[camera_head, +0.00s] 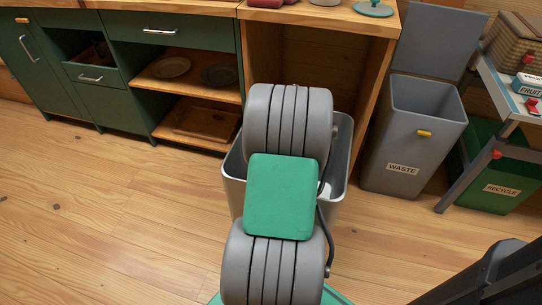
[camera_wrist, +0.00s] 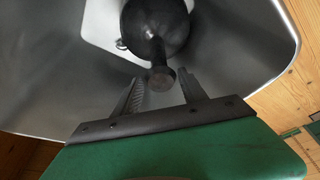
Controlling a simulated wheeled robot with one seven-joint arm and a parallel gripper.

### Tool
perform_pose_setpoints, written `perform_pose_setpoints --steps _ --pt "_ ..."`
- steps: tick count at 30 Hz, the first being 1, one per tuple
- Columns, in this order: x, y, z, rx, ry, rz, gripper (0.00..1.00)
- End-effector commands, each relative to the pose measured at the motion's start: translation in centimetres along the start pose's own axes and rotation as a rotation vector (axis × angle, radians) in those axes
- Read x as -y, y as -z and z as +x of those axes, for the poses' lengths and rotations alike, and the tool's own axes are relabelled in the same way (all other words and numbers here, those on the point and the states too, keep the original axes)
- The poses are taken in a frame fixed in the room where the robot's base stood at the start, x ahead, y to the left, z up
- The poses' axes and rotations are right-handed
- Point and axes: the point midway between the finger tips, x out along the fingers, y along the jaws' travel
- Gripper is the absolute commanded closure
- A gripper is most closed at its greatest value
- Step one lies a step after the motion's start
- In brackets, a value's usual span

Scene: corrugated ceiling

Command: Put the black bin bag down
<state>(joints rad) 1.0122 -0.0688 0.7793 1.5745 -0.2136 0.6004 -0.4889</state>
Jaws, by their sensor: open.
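The black bin bag (camera_wrist: 155,24) is a dark round bundle with a narrow neck ending in a knob. In the wrist view it sits inside a grey metal bin (camera_wrist: 60,95), and its knob points toward my gripper. My gripper (camera_wrist: 161,76) is open, with one finger on each side of the knob and a visible gap at both sides. In the head view the grey bin (camera_head: 233,180) stands on the floor below my arm, which hides the bag and my fingers.
A grey bin marked WASTE (camera_head: 411,135) stands open to the right. A green bin marked RECYCLE (camera_head: 503,178) is under a side table (camera_head: 492,84) at the right edge. Green cabinets (camera_head: 115,112) line the back. The wooden floor (camera_head: 110,225) at left is clear.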

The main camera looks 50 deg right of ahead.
Motion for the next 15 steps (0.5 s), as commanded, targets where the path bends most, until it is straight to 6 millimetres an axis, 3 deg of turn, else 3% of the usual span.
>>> perform_pose_setpoints --steps 1,4,11,14,15 --pt "0.0 0.2 -1.8 -0.002 -0.001 0.0 0.5" --pt "0.0 0.1 -3.8 -0.001 -0.001 0.0 0.5" --pt "0.1 0.0 -5.5 0.001 0.001 -0.001 0.5" --pt "2.1 0.6 -6.0 0.006 0.008 -0.023 0.5" --pt "3.9 1.0 -6.5 0.009 0.013 -0.041 0.5"
